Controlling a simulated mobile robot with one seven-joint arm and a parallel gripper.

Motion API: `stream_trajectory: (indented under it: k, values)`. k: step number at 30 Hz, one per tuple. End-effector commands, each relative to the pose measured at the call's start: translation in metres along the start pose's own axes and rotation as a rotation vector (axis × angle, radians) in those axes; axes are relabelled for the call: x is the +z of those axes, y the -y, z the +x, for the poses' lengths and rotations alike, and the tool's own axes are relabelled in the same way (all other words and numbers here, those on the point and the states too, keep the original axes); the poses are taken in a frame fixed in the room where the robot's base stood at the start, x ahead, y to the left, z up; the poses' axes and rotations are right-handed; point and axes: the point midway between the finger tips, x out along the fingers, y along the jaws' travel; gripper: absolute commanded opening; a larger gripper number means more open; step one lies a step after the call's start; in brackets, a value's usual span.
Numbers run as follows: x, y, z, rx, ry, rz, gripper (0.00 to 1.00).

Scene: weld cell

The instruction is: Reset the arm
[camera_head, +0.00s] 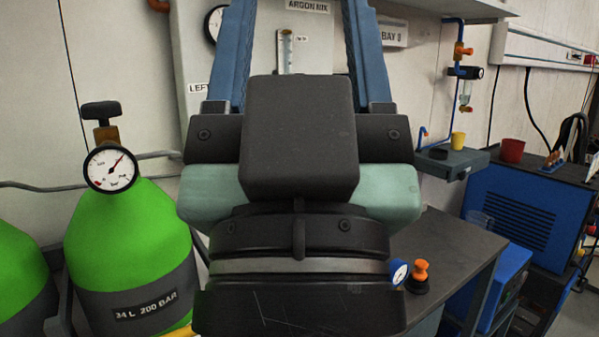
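My gripper (299,12) fills the middle of the view, with its black body and pale green side pieces in front of the camera. Its two blue fingers point up and stand wide apart. Their tips are cut off by the top edge of the picture.
Green gas cylinders stand at left, one (130,235) with a gauge (111,168). A dark table (450,245) at right bears an orange-knobbed item (420,275). A blue machine (515,215) stands far right.

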Motion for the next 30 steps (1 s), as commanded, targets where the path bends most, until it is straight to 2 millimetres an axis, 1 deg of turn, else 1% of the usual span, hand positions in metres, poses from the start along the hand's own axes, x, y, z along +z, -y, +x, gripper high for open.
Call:
stream_trajectory:
  k: [1,9,13,15,18,23,25,30]
  values:
    - [-0.022,0.0,0.024,0.0,0.0,0.0,0.61]
    - [-0.077,0.0,0.082,-0.001,0.001,0.0,0.61]
    - [-0.096,0.0,0.102,-0.001,0.001,0.001,0.61]
    - [-0.102,0.0,0.108,-0.001,0.001,0.001,0.61]
    - [-0.107,0.0,0.114,-0.001,0.001,0.001,0.61]
    - [-0.108,0.0,0.114,-0.001,0.001,0.001,0.61]
    - [-0.107,0.0,0.113,-0.001,0.001,0.001,0.51]
    - [-0.107,0.0,0.113,-0.001,0.0,0.001,0.5]
